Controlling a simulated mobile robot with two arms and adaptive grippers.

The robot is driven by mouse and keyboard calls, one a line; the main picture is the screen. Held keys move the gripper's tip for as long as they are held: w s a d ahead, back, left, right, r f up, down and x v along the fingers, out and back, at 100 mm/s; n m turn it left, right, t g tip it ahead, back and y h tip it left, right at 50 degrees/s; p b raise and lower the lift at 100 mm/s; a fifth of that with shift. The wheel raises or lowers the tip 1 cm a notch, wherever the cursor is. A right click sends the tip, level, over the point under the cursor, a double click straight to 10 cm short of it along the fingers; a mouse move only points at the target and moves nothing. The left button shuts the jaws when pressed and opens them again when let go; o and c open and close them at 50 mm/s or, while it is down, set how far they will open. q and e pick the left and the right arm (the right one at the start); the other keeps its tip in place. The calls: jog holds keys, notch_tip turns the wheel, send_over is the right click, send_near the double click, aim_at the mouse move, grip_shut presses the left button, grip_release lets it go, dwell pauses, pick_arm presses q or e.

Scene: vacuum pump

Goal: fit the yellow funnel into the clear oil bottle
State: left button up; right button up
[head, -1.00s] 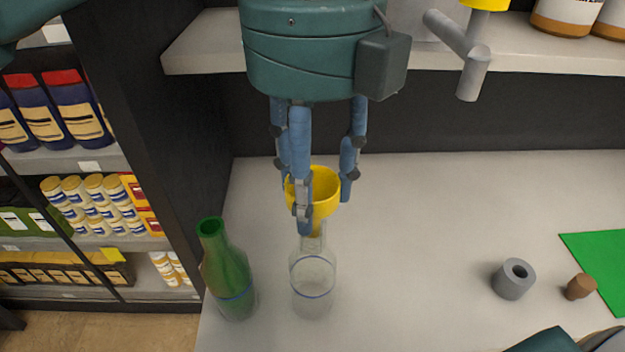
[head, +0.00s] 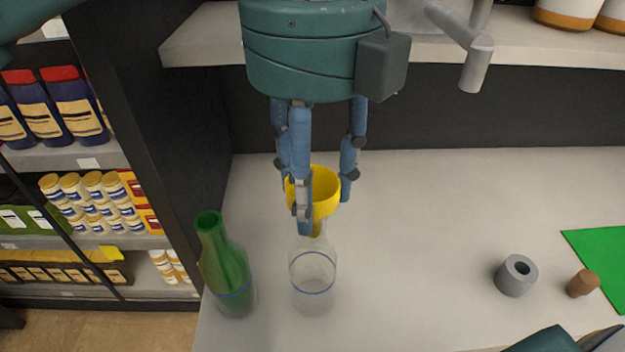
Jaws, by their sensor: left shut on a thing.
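The yellow funnel (head: 322,192) is held upright between the blue fingers of my left gripper (head: 318,185), which is shut on it. The clear oil bottle (head: 313,275) stands upright on the light table directly below the funnel. The funnel's lower end is at the bottle's mouth; a finger partly hides this spot, and I cannot tell how deep the spout sits. Part of my right arm shows at the bottom right edge, but its gripper is not in view.
A green bottle (head: 226,270) stands close left of the clear bottle. A grey ring (head: 516,276), a brown cork (head: 582,284) and a green mat (head: 602,258) lie at the right. A raised shelf (head: 210,45) runs behind. The table's middle is clear.

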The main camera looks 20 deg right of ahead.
pick_arm(q)
jog(key=shift+f+b, duration=0.5)
jog(key=shift+f, duration=0.15)
jog(key=o, duration=1.1)
jog(key=shift+r, duration=0.1)
notch_tip(320, 180, up, 12)
